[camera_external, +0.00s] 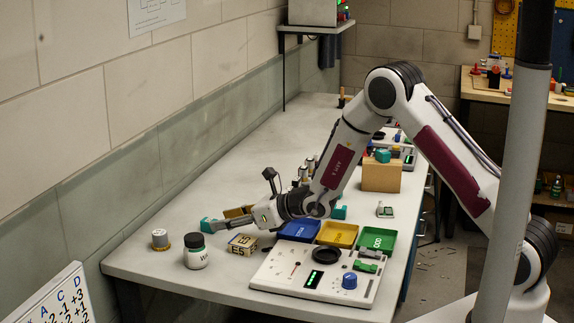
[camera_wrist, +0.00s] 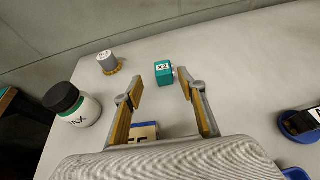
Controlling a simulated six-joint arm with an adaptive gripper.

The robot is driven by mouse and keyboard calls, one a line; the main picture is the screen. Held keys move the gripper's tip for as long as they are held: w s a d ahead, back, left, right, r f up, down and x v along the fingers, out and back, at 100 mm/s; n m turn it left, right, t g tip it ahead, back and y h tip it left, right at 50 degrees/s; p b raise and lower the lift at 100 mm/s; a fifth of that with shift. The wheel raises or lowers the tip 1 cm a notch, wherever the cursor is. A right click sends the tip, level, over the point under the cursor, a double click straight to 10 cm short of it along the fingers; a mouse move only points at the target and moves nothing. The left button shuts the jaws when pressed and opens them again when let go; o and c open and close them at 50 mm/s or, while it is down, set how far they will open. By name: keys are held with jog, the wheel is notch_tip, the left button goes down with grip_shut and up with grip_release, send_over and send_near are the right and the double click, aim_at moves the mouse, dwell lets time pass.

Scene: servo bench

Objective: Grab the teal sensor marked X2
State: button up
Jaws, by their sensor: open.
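The teal sensor marked X2 (camera_wrist: 164,72) stands on the white bench in the wrist view, label facing up toward the camera. It lies just beyond the tips of my gripper (camera_wrist: 160,82), roughly between the two finger lines and nearer the right finger. My gripper is open, with nothing between the fingers. In the external view a teal block (camera_external: 207,225) shows at the end of my gripper (camera_external: 222,226), near the wall side of the bench. Whether a fingertip touches the sensor cannot be told.
A white jar with a black lid (camera_external: 196,251) and a small grey cylinder (camera_external: 160,239) stand nearby. A yellow-white box (camera_external: 242,244) sits close under my gripper. Blue (camera_external: 299,230), yellow (camera_external: 338,233) and green (camera_external: 378,239) trays and a control panel (camera_external: 318,281) lie to the right.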

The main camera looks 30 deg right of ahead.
aim_at(210, 220)
jog(key=shift+w+a+f, duration=0.15)
jog(key=shift+w+a, duration=0.1)
jog(key=shift+w, duration=0.05)
jog(key=shift+d+x, duration=0.25)
jog(key=shift+x, duration=2.45)
jog(key=shift+d+f, duration=0.1)
jog(key=c, duration=1.1)
